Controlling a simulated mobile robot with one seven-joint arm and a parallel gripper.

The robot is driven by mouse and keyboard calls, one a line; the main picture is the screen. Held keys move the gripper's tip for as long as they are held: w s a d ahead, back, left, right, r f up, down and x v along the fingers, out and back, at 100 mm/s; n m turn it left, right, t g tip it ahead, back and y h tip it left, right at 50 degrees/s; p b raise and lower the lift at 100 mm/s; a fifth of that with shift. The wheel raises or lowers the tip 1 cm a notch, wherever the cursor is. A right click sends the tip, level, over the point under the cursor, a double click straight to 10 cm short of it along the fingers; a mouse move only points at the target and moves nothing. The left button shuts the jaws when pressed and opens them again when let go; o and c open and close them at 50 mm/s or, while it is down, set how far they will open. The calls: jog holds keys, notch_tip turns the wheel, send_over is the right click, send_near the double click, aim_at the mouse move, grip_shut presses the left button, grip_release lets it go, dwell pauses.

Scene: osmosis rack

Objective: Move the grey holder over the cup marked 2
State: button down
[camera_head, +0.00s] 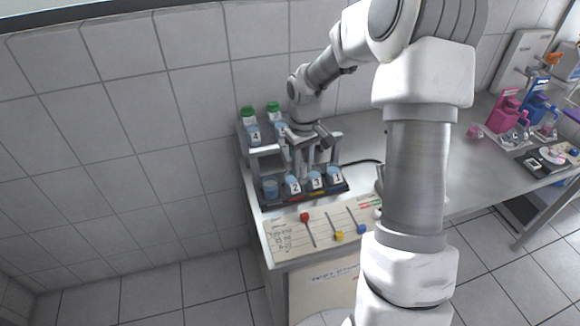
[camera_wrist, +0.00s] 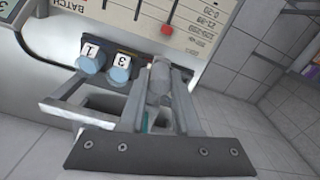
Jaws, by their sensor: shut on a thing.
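The cup marked 2 (camera_head: 293,186) stands in the front row of the dark rack, between an unmarked blue cup (camera_head: 270,189) and the cup marked 3 (camera_head: 315,181). My gripper (camera_head: 309,155) is above and behind this row in the head view. In the wrist view my gripper (camera_wrist: 158,88) is shut on the grey holder (camera_wrist: 160,76), a grey rounded piece between the two fingers. The wrist view shows the cups marked 1 (camera_wrist: 91,56) and 3 (camera_wrist: 120,68) left of the holder. The cup marked 2 is not seen there; the gripper and holder cover that area.
The cup marked 1 (camera_head: 335,176) ends the row on the right. Green-capped containers (camera_head: 248,115) and a cup marked 4 (camera_head: 254,136) stand on a raised shelf behind. A panel with coloured sliders (camera_head: 320,229) lies in front. The bench top (camera_head: 350,135) is clear to the right.

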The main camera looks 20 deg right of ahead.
jog(key=c, duration=0.6)
grip_release()
notch_tip(320, 180, up, 18)
jog(key=shift+f, duration=0.25)
